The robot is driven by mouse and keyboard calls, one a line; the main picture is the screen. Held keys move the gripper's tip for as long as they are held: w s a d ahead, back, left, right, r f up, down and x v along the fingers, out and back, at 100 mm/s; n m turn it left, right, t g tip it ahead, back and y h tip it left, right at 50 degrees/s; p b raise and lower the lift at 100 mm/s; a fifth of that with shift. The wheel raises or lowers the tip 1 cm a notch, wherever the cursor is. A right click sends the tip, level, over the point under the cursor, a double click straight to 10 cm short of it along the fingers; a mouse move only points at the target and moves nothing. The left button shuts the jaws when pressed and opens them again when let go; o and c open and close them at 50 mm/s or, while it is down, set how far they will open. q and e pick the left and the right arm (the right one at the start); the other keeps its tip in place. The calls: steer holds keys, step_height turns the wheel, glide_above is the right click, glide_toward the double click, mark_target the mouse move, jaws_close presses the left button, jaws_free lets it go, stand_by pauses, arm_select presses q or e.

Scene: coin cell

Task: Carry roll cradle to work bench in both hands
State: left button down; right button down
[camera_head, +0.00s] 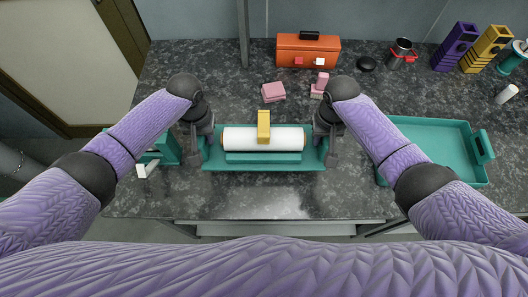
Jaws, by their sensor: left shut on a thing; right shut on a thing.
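The roll cradle (262,165) is a teal tray-like stand with a white roll (240,138) lying in it and a yellow block (264,127) at the roll's middle. It is level over the dark speckled work bench (230,85); I cannot tell whether it touches the top. My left gripper (205,145) is shut on the cradle's left end. My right gripper (327,147) is shut on its right end. The fingertips are partly hidden by the wrists and the cradle ends.
An orange toolbox (308,50) and pink blocks (273,92) stand behind the cradle. A teal tray (430,128) lies to the right. A teal holder (165,150) is at the left. A red-and-black pot (401,52) and purple (456,45) and yellow (487,47) racks stand at the back right.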

arm_select(q)
steer(key=shift+s, duration=0.1)
arm_select(e)
steer(key=shift+s, duration=0.1)
